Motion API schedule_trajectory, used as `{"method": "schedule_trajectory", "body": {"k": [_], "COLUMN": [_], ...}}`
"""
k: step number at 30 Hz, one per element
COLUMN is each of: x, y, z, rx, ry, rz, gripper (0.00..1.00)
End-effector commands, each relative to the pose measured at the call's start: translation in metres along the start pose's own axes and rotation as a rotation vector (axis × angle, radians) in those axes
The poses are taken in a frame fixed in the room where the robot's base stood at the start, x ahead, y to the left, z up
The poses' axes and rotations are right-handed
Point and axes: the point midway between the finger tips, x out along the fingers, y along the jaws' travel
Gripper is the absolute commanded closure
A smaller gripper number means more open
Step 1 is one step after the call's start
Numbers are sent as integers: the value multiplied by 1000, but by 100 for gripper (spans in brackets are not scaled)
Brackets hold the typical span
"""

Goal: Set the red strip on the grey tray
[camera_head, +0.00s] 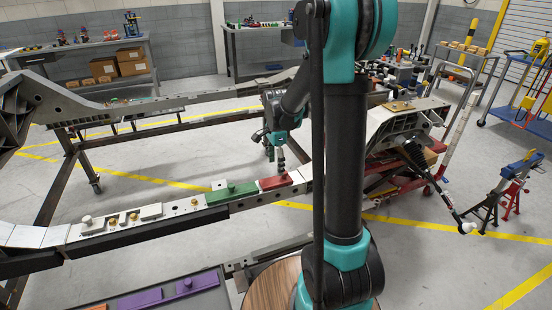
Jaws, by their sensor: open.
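The red strip (274,183) lies flat on top of the near chassis rail, at the right end of a green strip (231,194). My gripper (276,162) hangs just above and behind the red strip, with its fingers pointing down. It is open; the fingertips are small, and I cannot tell whether they touch the strip or surround any part of it. A grey tray (104,300) shows partly at the bottom edge, holding purple strips (197,285). The rest of this tray is cut off by the frame.
A pale strip with knobs (120,219) lies further left on the rail. My arm's dark upright link blocks the view right of centre. A round wooden top (268,290) stands beside the tray. Jack stands (490,212) are on the floor at right.

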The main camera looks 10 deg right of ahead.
Motion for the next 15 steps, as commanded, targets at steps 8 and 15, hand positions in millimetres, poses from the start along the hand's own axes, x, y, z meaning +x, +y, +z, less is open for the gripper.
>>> {"method": "schedule_trajectory", "body": {"k": [8, 15], "x": [38, 60], "y": [0, 0], "z": [0, 0], "rx": [-1, -1], "ry": [0, 0], "rz": [0, -1], "gripper": [33, 33]}}
